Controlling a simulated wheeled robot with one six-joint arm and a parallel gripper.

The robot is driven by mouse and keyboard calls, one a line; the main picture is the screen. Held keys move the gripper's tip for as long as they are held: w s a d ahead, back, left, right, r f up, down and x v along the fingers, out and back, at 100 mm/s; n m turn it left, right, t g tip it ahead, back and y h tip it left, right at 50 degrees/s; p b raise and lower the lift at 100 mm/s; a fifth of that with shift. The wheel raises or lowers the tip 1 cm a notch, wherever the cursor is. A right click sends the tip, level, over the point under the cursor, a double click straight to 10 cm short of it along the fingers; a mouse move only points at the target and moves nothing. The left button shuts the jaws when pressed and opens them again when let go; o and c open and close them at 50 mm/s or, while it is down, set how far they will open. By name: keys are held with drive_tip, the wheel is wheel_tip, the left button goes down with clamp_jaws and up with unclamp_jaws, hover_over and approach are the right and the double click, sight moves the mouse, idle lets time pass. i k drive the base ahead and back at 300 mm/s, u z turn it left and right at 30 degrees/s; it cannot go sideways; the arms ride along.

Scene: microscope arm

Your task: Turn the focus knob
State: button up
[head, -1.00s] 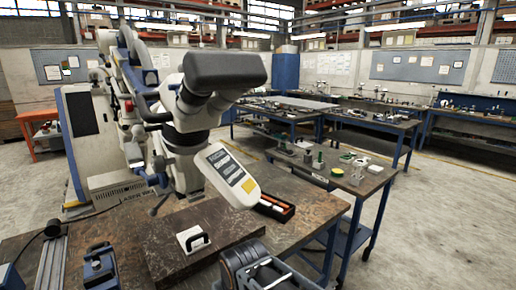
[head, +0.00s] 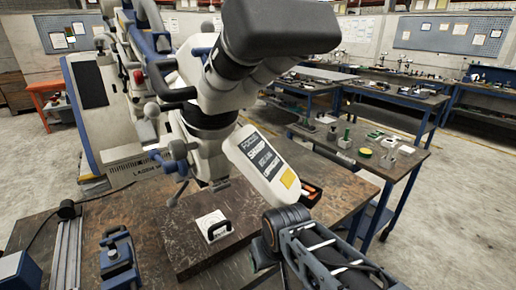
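The microscope head (head: 215,85) hangs over the bench, with its dark eyepiece part (head: 280,30) at the top. A pale label panel (head: 262,160) with dark labels, one reading FOCUS, slants down to the right from it. My arm reaches in from the lower right, with a dark round joint below the label panel. I cannot make out my gripper's fingers, and no part of my arm visibly touches a knob.
The worktable (head: 150,215) bears a dark plate (head: 187,250) with a white handled block (head: 213,225) on it. A blue clamp-like fixture (head: 118,258) and a metal rail (head: 67,258) stand at the left. Floor at the right is open.

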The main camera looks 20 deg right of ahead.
sight(178, 150)
drive_tip(key=u, duration=0.2)
drive_tip(key=k, duration=0.45)
drive_tip(key=u, duration=1.65)
drive_tip(key=i, duration=0.8)
drive_tip(key=z, duration=0.15)
